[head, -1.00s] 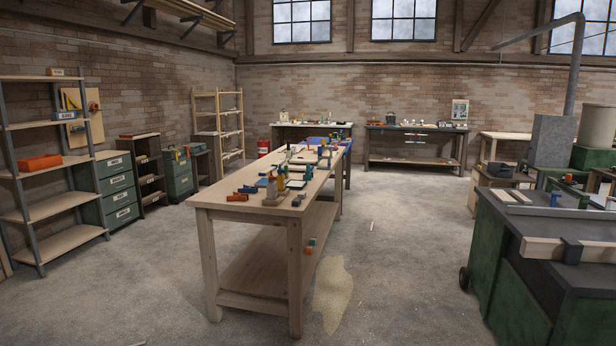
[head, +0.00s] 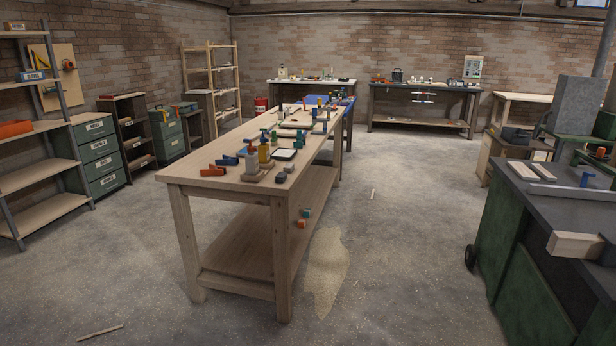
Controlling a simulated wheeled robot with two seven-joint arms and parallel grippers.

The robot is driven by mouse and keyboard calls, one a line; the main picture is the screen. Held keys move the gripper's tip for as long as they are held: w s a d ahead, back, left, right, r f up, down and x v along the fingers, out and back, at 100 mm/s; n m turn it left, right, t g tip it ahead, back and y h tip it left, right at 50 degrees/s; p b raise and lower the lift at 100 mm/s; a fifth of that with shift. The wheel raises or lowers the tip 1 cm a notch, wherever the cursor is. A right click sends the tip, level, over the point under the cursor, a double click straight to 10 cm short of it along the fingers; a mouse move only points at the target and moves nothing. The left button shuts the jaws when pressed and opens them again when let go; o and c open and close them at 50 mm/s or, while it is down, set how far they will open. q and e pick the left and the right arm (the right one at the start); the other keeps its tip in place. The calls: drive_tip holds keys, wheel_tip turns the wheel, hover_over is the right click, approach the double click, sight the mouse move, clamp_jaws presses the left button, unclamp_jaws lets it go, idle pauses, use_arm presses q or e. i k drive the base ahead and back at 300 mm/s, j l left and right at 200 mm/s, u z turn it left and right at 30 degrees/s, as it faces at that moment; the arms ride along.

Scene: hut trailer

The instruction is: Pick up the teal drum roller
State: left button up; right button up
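I cannot pick out the teal drum roller with certainty at this distance. A small teal piece (head: 306,213) shows by the right side of the long wooden workbench (head: 200,176), just above a small orange piece (head: 301,224). Its exact shape is too small to tell. Several small tools and bottles stand on the bench top, among them a yellow bottle (head: 264,153), a blue-topped bottle (head: 252,163) and an orange tool (head: 213,171). Some greenish items are among them, too small to name. Neither of my grippers is in view.
A green machine with a dark top (head: 530,212) stands at the right. A shelf rack (head: 40,180) and green drawers (head: 100,158) line the left. Two more benches stand at the back wall. Concrete floor (head: 400,220) is open between bench and machine; a wood strip (head: 100,331) lies front left.

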sight(299, 141)
drive_tip(key=i+l+z, duration=0.25)
drive_tip(key=i, duration=0.7)
drive_tip(key=i+l+z, duration=0.1)
drive_tip(key=i+z, duration=0.15)
drive_tip(key=i, duration=0.7)
